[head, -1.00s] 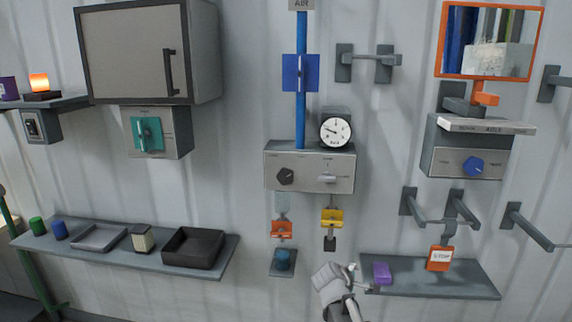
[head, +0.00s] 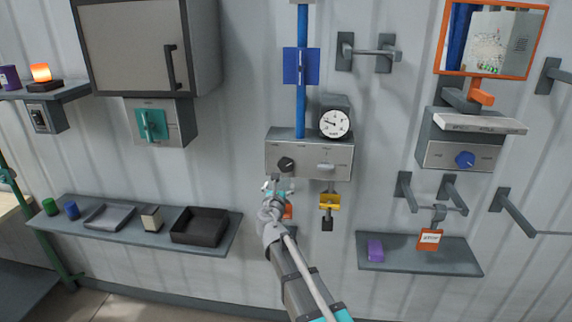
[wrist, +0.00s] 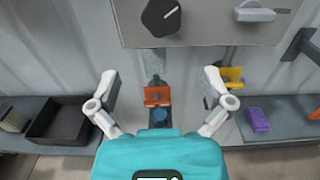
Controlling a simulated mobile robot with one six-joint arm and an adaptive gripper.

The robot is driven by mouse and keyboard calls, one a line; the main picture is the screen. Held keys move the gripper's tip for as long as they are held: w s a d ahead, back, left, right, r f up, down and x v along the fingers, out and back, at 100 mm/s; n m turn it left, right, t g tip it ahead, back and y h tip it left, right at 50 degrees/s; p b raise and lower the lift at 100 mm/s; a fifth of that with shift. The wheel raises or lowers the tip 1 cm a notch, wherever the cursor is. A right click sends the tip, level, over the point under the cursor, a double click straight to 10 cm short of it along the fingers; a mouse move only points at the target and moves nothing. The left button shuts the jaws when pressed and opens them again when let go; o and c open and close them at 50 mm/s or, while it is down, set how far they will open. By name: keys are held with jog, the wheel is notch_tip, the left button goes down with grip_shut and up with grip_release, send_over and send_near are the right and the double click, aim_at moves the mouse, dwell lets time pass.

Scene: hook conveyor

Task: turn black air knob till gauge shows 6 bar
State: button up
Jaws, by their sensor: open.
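The black knob (head: 286,164) is on the left of the grey air panel (head: 310,170). It also shows at the top of the wrist view (wrist: 161,17), above and ahead of my gripper. The round white gauge (head: 334,123) sits on top of the panel at its right; its dark needle points left and a little up, and its numbers are too small to read. My gripper (head: 279,186) is just below the knob, apart from it. In the wrist view my gripper (wrist: 157,88) has its two fingers spread wide with nothing between them.
A grey lever (head: 326,166) is right of the knob. Below the panel hang an orange tag (wrist: 157,96) and a yellow tag (head: 329,201). Shelves stand left (head: 130,233) and right (head: 420,262).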

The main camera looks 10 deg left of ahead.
aim_at(285, 167)
jog(key=w, duration=1.3)
jog(key=shift+w+d, duration=0.25)
jog(key=shift+w, duration=0.15)
jog(key=c, duration=0.9)
jog(key=shift+o, duration=0.2)
